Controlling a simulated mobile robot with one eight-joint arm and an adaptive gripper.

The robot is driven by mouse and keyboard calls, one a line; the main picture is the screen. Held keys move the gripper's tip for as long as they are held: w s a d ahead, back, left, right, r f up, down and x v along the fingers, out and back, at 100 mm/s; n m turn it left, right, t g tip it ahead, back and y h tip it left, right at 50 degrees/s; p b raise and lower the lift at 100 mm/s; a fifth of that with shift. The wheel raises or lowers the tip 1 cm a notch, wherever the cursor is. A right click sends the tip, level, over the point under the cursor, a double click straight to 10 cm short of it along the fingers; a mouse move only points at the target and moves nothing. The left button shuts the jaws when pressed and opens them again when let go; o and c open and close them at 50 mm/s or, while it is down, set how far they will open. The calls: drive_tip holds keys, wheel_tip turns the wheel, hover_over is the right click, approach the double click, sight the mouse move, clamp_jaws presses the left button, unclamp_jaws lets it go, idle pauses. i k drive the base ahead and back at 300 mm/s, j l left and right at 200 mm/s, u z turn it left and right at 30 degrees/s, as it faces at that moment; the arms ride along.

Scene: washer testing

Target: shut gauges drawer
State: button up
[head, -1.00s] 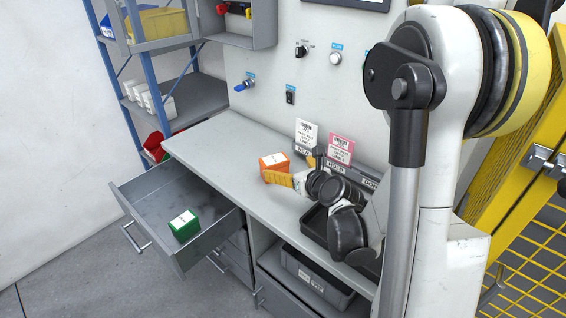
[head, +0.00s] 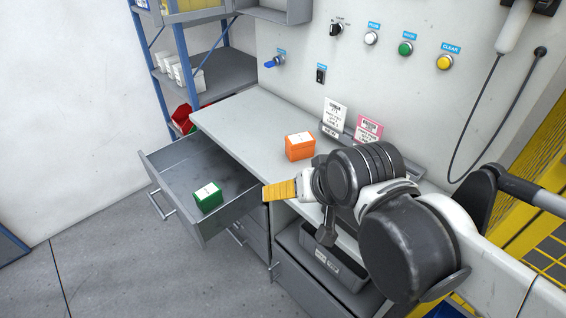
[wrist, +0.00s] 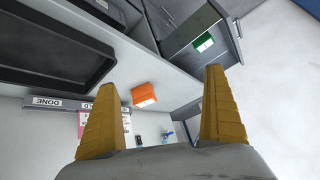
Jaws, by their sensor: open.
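The gauges drawer (head: 172,160) is pulled out from the left end of the workbench, with its bar handle (head: 160,204) on its front. A green box (head: 208,196) with a white label lies inside it. The drawer and green box also show at the top of the wrist view (wrist: 204,42). My gripper (head: 280,190) has yellow fingers and is held to the right of the drawer, near the bench's front edge. In the wrist view its fingers (wrist: 163,108) are spread apart with nothing between them.
An orange box (head: 299,146) stands on the bench (head: 240,112) beyond my gripper. Label cards (head: 368,128) stand along the back. A dark tray (wrist: 50,45) shows in the wrist view. A grey bin (head: 335,262) sits under the bench. The floor (head: 110,240) before the drawer is clear.

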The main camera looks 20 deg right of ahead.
sight(180, 168)
drive_tip(key=i+j+z, duration=0.3)
drive_tip(key=i+j, duration=0.5)
drive_tip(key=j, duration=0.15)
